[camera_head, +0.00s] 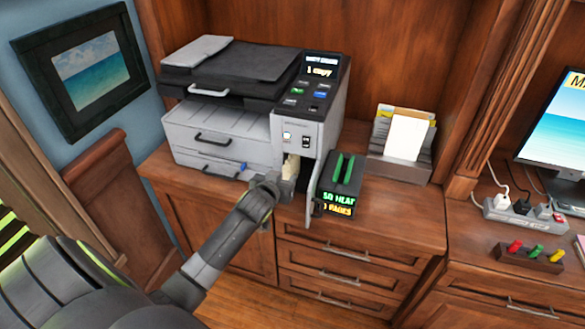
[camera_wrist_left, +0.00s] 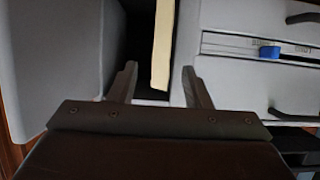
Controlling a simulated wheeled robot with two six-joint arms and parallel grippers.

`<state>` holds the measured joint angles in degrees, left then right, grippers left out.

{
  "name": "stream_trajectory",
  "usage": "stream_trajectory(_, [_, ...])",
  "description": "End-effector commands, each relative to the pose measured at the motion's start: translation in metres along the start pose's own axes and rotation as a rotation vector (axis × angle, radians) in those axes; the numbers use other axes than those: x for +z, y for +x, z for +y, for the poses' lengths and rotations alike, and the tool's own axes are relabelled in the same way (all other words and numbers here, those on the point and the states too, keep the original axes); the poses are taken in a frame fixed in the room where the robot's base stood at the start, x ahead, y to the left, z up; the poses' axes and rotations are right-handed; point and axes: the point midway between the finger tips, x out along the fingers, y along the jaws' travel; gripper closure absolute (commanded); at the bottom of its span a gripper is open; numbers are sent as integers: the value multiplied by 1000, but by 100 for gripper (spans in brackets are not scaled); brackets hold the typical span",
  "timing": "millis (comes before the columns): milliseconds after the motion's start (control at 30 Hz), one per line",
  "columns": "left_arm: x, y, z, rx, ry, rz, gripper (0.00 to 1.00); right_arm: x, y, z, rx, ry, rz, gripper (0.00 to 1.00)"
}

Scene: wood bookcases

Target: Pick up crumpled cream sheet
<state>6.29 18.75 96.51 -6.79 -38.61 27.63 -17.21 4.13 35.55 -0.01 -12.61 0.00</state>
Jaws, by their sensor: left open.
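The cream sheet (camera_head: 290,168) stands upright in the open front compartment below the control panel of the grey printer (camera_head: 222,130). In the left wrist view the cream sheet (camera_wrist_left: 163,42) is a tall narrow strip against a dark opening. My left gripper (camera_head: 287,182) is at the compartment mouth, just below and in front of the sheet. In the left wrist view the gripper (camera_wrist_left: 160,68) is open, with one finger on each side of the strip's lower end and a gap on both sides. The sheet's lower part is partly hidden by my gripper in the head view.
The compartment's open door (camera_head: 314,190) stands out to the right of my gripper. A black box with green slats and lit text (camera_head: 340,185) sits beside it. A paper holder (camera_head: 402,165) stands further right. Bare cabinet top (camera_head: 400,215) lies in front of it.

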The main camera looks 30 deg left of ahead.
Motion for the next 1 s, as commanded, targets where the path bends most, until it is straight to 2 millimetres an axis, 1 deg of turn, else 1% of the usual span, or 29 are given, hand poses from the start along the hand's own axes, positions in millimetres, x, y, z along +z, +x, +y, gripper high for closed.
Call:
stream_trajectory(100, [-1,14,0,0,0,0,56,0,-2,2,2,-1,-1,64])
stream_trajectory(200, [0,20,0,0,1,-1,56,0,-2,3,4,-1,-1,64])
stream_trajectory(500, [0,24,0,1,1,0,56,0,-2,8,9,-4,-1,64])
stream_trajectory(533, [0,24,0,1,1,0,57,0,-2,8,9,-4,-1,64])
stream_trajectory(800, [0,23,0,0,1,0,92,0,-2,8,9,-4,-1,64])
stream_trajectory(867, [0,23,0,0,1,-1,100,0,-2,8,9,-4,-1,64])
stream_trajectory(1000, [0,23,0,0,1,0,100,0,-2,8,9,-4,-1,64])
